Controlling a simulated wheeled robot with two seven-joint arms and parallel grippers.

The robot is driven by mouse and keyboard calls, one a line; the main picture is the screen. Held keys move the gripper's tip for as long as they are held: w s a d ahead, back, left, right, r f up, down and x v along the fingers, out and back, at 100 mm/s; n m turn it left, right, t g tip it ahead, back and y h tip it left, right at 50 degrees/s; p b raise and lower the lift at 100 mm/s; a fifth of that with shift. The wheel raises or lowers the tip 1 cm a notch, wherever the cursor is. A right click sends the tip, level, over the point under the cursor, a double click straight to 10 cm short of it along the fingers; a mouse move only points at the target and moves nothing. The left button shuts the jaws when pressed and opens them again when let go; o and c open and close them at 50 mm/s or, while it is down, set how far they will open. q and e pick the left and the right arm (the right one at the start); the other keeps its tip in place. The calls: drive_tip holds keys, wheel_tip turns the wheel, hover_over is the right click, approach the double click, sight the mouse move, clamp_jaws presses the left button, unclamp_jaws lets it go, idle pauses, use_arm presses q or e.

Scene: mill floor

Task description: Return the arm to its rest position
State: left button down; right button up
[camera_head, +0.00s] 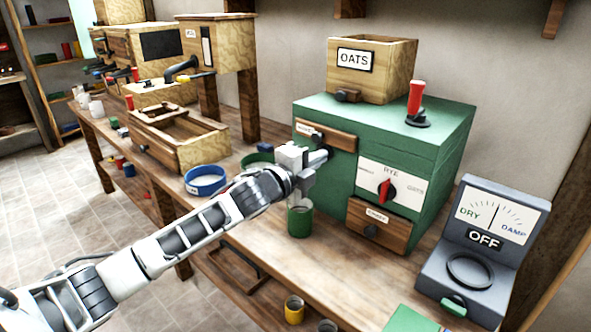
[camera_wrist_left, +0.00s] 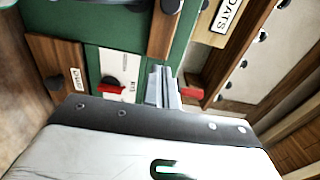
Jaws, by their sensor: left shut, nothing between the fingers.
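My left arm (camera_head: 200,228) reaches in from the lower left across the bench. Its gripper (camera_head: 313,160) is shut and empty, close in front of the green mill box (camera_head: 455,140), near the upper wooden drawer (camera_head: 334,143). It hangs above a green cup (camera_head: 300,220) that stands on the bench. In the left wrist view the shut fingers (camera_wrist_left: 165,85) point toward the green box, with the red selector knob (camera_wrist_left: 112,90) beside them. Whether the fingers touch the box, I cannot tell. My right gripper is not in view.
The wooden bench (camera_head: 255,235) also holds blue (camera_head: 205,180) and green (camera_head: 258,158) bowls and an open wooden tray (camera_head: 203,153). An OATS hopper (camera_head: 398,85) tops the box. A grey meter reading OFF (camera_head: 470,285) stands at right. Tiled floor (camera_head: 40,210) lies open at left.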

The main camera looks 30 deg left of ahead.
use_arm(q)
drive_tip(key=s+d+f+n+g, duration=0.2)
drive_tip(key=s+d+f+n, duration=0.2)
drive_tip(key=s+f, duration=0.5)
drive_tip(key=s+d+f+n+g, duration=0.3)
drive_tip(key=s+d+f+n, duration=0.1)
drive_tip(key=s+f+n, duration=0.4)
drive_tip(key=s+d+f+n+g+y, duration=0.1)
drive_tip(key=s+d+f+n, duration=0.3)
drive_tip(key=s+f, duration=0.8)
drive_tip(key=s+n+g, duration=0.1)
drive_tip(key=s+n, duration=0.1)
drive_tip(key=s, duration=0.1)
drive_tip(key=shift+d+f+b, duration=0.15)
drive_tip(key=shift+f+b, duration=0.05)
drive_tip(key=shift+b, duration=0.15)
drive_tip(key=shift+s, duration=0.1)
